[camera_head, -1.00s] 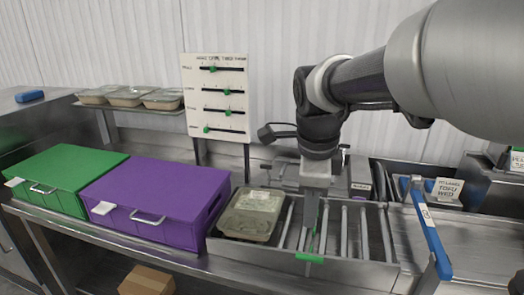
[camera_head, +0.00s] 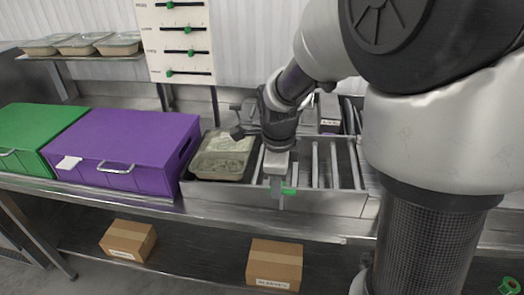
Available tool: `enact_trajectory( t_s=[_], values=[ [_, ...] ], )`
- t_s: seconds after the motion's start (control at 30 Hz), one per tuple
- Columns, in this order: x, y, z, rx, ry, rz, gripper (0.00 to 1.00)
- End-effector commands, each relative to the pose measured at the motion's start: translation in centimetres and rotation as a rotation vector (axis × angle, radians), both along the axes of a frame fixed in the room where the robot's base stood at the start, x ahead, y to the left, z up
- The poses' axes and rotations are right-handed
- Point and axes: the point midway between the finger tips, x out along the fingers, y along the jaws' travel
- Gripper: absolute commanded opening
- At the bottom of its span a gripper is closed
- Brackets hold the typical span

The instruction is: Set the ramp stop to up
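The roller ramp (camera_head: 333,201) is a metal frame with several bare rollers. A small green tab (camera_head: 289,190), which looks like part of the ramp stop, shows at its front edge; the rest of the stop is hidden. My gripper (camera_head: 276,188) points down at this front edge. Its fingers overlap the left end of the green tab in the picture. I cannot tell whether they touch or grip it, nor whether the stop is up or down. A lidded food tray (camera_head: 222,158) lies on the ramp's left end, left of my gripper.
A purple box (camera_head: 130,143) and a green box (camera_head: 35,130) stand left of the ramp. A white panel with green sliders (camera_head: 180,40) and a shelf of trays (camera_head: 75,58) are behind. Cardboard boxes (camera_head: 275,262) sit on the lower shelf. My arm covers the right side.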

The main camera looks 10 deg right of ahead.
Motion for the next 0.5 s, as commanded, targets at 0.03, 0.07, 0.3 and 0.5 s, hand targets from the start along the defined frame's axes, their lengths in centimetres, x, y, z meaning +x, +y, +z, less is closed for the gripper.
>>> enact_trajectory(
  t_s=[0.03, 0.07, 0.3, 0.5],
  values=[
    [0.06, -0.04, -0.60, 0.000, 0.002, 0.000, 0.33],
    [0.12, -0.05, -0.82, 0.000, 0.001, 0.000, 0.33],
    [0.29, -0.07, -1.49, 0.000, -0.001, 0.001, 0.33],
    [0.28, -0.07, -1.46, 0.000, -0.001, 0.001, 0.26]
  ],
)
